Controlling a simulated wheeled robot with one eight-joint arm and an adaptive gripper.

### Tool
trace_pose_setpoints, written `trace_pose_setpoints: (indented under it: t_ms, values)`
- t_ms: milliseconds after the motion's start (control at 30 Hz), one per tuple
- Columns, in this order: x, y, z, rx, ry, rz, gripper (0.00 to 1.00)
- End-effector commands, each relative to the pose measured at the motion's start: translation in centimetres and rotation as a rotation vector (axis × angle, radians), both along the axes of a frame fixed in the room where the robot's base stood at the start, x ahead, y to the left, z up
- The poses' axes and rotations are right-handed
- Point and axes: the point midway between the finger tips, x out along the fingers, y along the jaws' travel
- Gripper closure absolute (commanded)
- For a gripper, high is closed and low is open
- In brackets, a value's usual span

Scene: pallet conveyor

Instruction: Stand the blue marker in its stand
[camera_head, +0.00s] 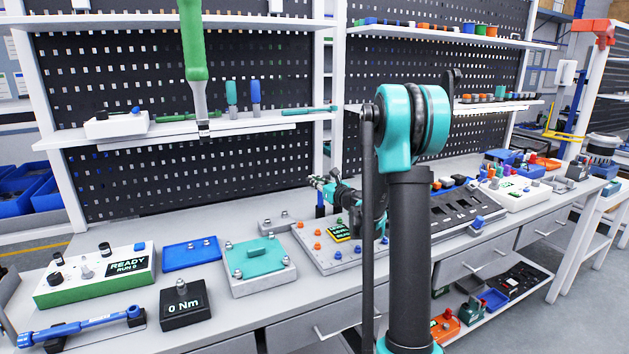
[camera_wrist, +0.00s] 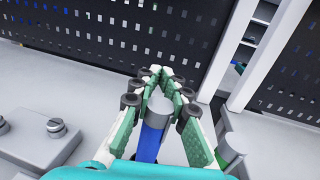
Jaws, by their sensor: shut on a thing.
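My gripper (camera_head: 318,183) is over the back part of the bench, in front of the lower perforated panel. Its green-padded fingers (camera_wrist: 155,85) are shut on the blue marker (camera_wrist: 151,142), a blue cylinder with a grey end, in the wrist view. In the head view a short length of the blue marker (camera_head: 320,199) shows below the fingers, roughly upright. I cannot pick out its stand with certainty. A grey upright part with green on it (camera_wrist: 230,145) is close to the right of the fingers in the wrist view.
The shelf (camera_head: 260,122) overhangs the back. Bare bench (camera_head: 150,220) shows at the back left.

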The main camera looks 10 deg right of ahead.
Motion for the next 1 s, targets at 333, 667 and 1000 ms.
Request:
trace_pose_setpoints:
  t_ms: [333,667,1000]
  values:
    - [-0.04,0.0,-0.64,0.0,0.0,0.0,1.0]
    - [-0.04,0.0,-0.89,0.0,0.0,0.0,1.0]
    - [-0.04,0.0,-0.89,0.0,0.0,0.0,0.61]
